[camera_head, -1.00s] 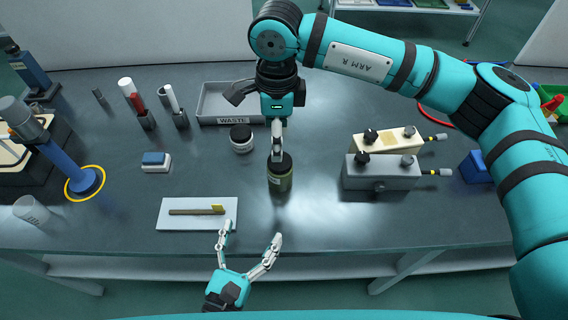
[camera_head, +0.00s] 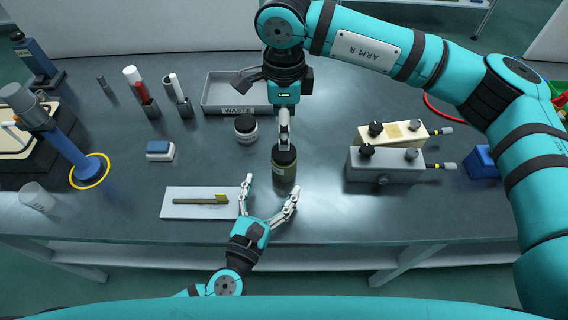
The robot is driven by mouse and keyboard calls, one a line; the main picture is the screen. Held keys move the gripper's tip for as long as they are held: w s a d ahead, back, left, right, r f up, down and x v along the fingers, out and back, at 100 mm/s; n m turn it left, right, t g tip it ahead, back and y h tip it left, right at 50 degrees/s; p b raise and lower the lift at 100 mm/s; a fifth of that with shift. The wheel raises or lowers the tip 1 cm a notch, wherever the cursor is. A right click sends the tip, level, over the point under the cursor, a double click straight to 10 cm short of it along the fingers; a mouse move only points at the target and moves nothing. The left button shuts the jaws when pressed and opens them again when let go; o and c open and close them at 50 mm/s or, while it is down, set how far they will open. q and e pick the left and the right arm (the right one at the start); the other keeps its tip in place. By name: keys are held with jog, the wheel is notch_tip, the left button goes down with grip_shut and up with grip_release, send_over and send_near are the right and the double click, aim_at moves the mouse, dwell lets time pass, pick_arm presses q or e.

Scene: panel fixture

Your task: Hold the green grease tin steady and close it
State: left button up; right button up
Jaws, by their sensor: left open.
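The green grease tin (camera_head: 284,174) stands upright on the bench in front of my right gripper, with a dark lid (camera_head: 284,153) at its top. Whether the lid is fully seated cannot be told. My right gripper (camera_head: 284,138) points down at the lid from behind and above. Its fingers line up in this view, so their opening and grip are hidden. My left gripper (camera_head: 270,186) is open and empty at the bench's front. Its fingers point toward the tin, one to the left and one near its lower right, apart from it as far as I see.
A white tray (camera_head: 176,210) with a brown stick lies left of the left gripper. A black-lidded jar (camera_head: 246,130) stands behind left of the tin, before the grey WASTE bin (camera_head: 222,104). Grey (camera_head: 384,164) and cream (camera_head: 408,133) boxes stand right.

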aim_at(284, 159)
pick_arm(q)
jog(key=x, duration=0.8)
jog(key=shift+w+d, duration=0.1)
jog(key=shift+w, duration=0.2)
grip_shut()
pick_arm(e)
jog(key=n, duration=1.6)
jog(key=shift+r, duration=0.1)
jog(key=n, duration=0.6)
jog(key=shift+n, duration=0.3)
jog(key=shift+f, duration=4)
